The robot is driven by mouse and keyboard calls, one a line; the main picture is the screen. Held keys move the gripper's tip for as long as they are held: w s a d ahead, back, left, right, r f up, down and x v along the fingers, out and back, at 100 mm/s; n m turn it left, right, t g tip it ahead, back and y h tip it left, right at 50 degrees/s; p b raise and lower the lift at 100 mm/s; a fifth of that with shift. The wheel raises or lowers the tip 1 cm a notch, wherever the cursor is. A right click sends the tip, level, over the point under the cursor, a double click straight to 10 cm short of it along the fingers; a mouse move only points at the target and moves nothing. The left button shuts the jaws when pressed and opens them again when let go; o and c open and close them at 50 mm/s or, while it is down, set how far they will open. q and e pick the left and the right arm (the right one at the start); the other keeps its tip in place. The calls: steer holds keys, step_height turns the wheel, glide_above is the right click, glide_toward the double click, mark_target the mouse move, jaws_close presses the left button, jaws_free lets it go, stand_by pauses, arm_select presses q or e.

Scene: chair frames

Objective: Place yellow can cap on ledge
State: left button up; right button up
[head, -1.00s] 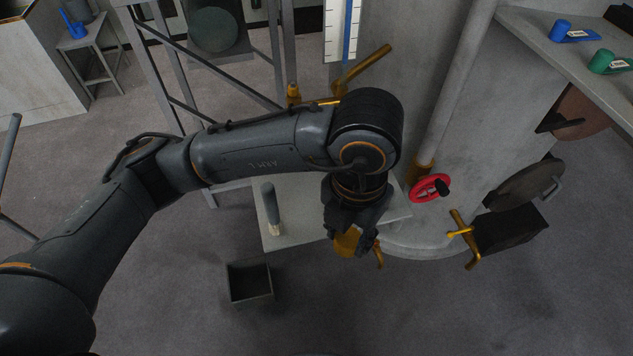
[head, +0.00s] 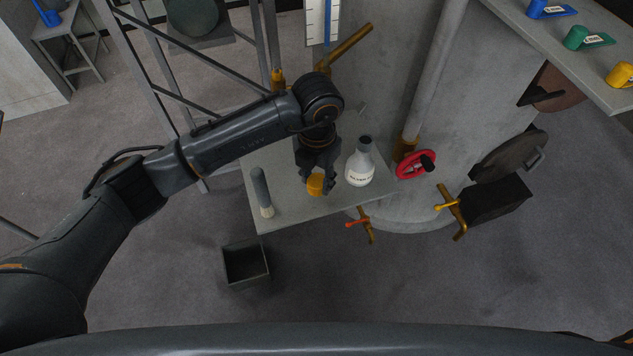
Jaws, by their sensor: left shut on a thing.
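The yellow can cap (head: 316,184) is between the fingers of my left gripper (head: 318,182), which is shut on it. Cap and gripper are over the grey ledge (head: 290,217), between a grey-and-white cylinder on the left and a white bottle on the right. I cannot tell whether the cap touches the ledge surface. The fingers hide part of the cap. My right gripper is not in view.
The white bottle (head: 360,164) stands close to the right of my gripper. The grey-and-white cylinder (head: 262,193) stands at the ledge's left. A red valve wheel (head: 416,165) is further right. An open dark box (head: 245,264) sits below the ledge. The front of the ledge is clear.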

mark_target(316, 180)
arm_select(q)
step_height(316, 180, down, 3)
steer(key=shift+w+f+p, duration=0.1)
steer(key=shift+p, duration=0.5)
steer(key=shift+f, duration=0.1)
steer(key=shift+f+b, duration=0.2)
steer(key=shift+b, duration=0.1)
steer(key=o, duration=1.2)
steer(key=shift+c, duration=0.2)
steer(key=shift+r, duration=0.1)
steer(key=shift+r, duration=0.15)
step_height(316, 180, up, 12)
steer(key=shift+b, duration=0.85)
